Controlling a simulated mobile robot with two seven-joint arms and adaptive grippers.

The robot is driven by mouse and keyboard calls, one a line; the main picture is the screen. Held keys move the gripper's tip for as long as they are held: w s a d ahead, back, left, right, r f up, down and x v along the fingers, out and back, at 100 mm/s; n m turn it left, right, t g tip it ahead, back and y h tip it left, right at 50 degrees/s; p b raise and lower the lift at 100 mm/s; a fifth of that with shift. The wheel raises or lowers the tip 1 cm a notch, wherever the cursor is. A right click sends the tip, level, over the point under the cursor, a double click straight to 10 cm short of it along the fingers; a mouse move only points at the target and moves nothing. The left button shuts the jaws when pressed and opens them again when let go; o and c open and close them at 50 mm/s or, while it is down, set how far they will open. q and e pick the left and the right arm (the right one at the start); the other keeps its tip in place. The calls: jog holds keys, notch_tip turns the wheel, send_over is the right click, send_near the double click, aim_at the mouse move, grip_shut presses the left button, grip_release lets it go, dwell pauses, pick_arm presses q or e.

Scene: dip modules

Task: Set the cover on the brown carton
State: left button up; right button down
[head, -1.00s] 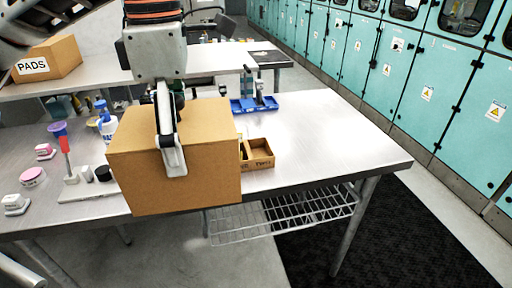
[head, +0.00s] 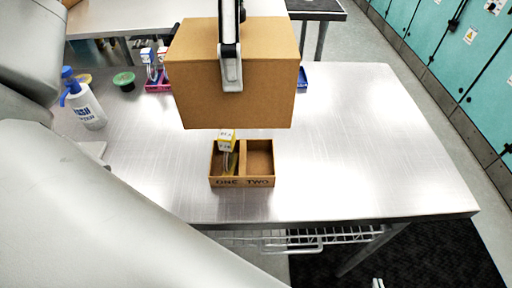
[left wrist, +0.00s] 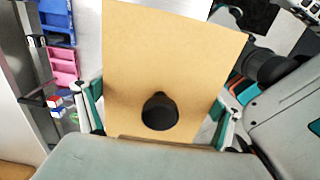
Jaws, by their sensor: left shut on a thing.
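The cover is a large plain brown box (head: 195,85). In the head view it hangs over the table, behind and above the carton, roughly level. My left gripper (head: 231,75) is shut on the cover, one finger lying down its front face. In the left wrist view the cover (left wrist: 125,60) sits between both fingers, with a dark round thing in front of it. The brown carton (head: 244,183), marked ONE and TWO, stands open on the table. A yellow-and-white module (head: 227,139) stands in compartment ONE; TWO looks empty. My right gripper (head: 378,284) barely shows at the bottom edge.
The metal table (head: 370,140) is clear to the right of the carton. A spray bottle (head: 86,106) and a green bowl-like thing (head: 124,80) stand at the left. A pink tray (head: 158,86) and a blue tray (head: 302,79) are behind the cover.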

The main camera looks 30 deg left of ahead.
pick_arm(q)
jog(key=shift+f+b, duration=0.85)
jog(key=shift+f, duration=9.15)
jog(key=shift+f, duration=0.2)
jog(key=o, duration=0.8)
jog(key=shift+f, duration=0.1)
jog(key=shift+c, duration=0.2)
jog(key=shift+o, duration=0.7)
